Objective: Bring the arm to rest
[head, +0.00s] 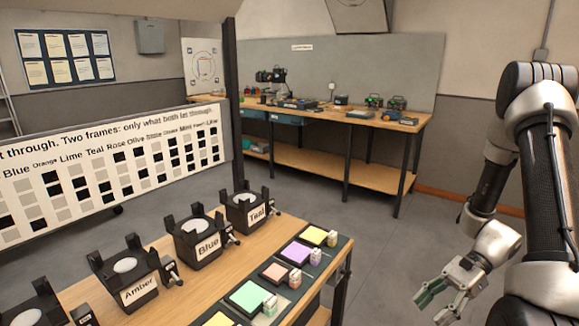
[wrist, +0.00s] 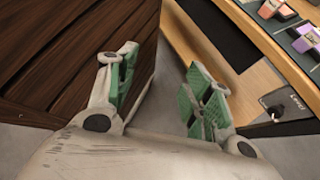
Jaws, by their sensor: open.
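My gripper (head: 437,300) hangs at the right of the head view, over the floor and to the right of the wooden table (head: 190,262). Its green-padded fingers are apart with nothing between them. In the wrist view my gripper (wrist: 160,85) shows the same open, empty jaws. My arm is bent, with the forearm reaching down and to the left from the elbow at the right edge. The gripper touches nothing that I can see.
Black lamp holders labelled Amber (head: 139,289), Blue (head: 208,246) and Teal (head: 257,215) stand on the table beside coloured filter frames (head: 297,252). A brown slatted surface (wrist: 75,50) lies left of the jaws. A workbench (head: 345,117) stands behind open floor.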

